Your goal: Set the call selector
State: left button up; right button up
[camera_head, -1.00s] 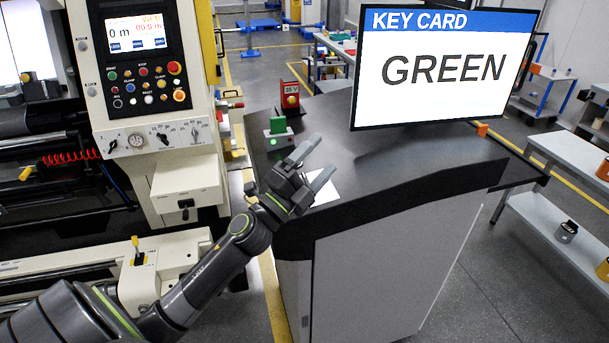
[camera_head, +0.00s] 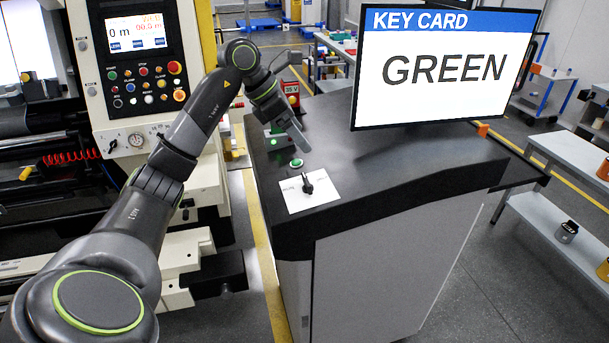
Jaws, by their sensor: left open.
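The selector is a black knob (camera_head: 308,184) on a white plate (camera_head: 322,196) on the dark console top. Its handle seems to lean toward the upper left; the small labels on either side of the plate are too small to read. A green round button or lamp (camera_head: 296,163) sits just behind the plate. My left gripper (camera_head: 296,140) is open and empty, above the console behind the green button, its fingers slanting down to the right and apart from the knob. A monitor (camera_head: 440,70) reads "KEY CARD GREEN". My right gripper is not in view.
A red box (camera_head: 291,88) and a green-topped block (camera_head: 274,132) stand behind my left gripper, partly covered by it. A machine control panel (camera_head: 146,90) rises at the left beside my arm. The console top (camera_head: 375,165) right of the plate is clear.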

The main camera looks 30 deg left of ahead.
pick_arm(q)
jog(key=s+a+r+y, duration=0.2)
jog(key=a, duration=0.3)
jog(key=g+b, duration=0.1)
jog(key=b, duration=0.6)
send_near(307, 179)
jog(key=shift+n, duration=0.3)
jog(key=p+x, duration=0.2)
jog(key=x, duration=0.6)
jog(key=shift+w+f, duration=0.1)
jog(key=shift+f, duration=0.15)
jog(key=c, duration=1)
